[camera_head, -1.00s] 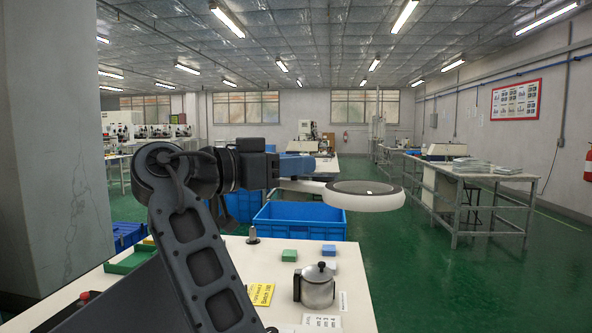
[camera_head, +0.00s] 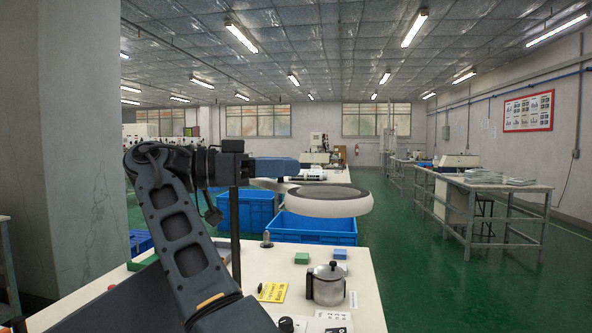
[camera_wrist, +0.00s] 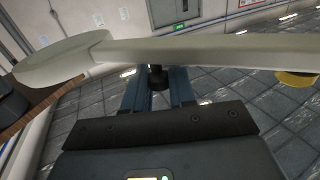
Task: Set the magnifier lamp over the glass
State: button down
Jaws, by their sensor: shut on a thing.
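The magnifier lamp's round white head (camera_head: 330,208) with its dark lens hangs level above the table's far edge in the head view, in line with the blue crate behind. My gripper (camera_head: 300,168) is shut on the lamp's pale arm (camera_head: 268,184). In the wrist view my gripper's fingers (camera_wrist: 158,90) meet the lamp arm (camera_wrist: 210,52), which crosses the picture, with the lamp head (camera_wrist: 55,62) at left. I cannot make out the glass in either view.
The white table (camera_head: 352,268) holds a metal pot (camera_head: 326,287), a green block (camera_head: 301,258), a blue block (camera_head: 340,254), a yellow note (camera_head: 273,292) and a small metal post (camera_head: 267,240). A dark upright pole (camera_head: 235,225) stands beside my arm. Blue crates (camera_head: 318,230) stand beyond.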

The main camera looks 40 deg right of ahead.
jog(key=shift+r, duration=0.2)
jog(key=c, duration=1)
grip_release()
jog(key=shift+f, duration=0.1)
jog(key=shift+c, duration=0.2)
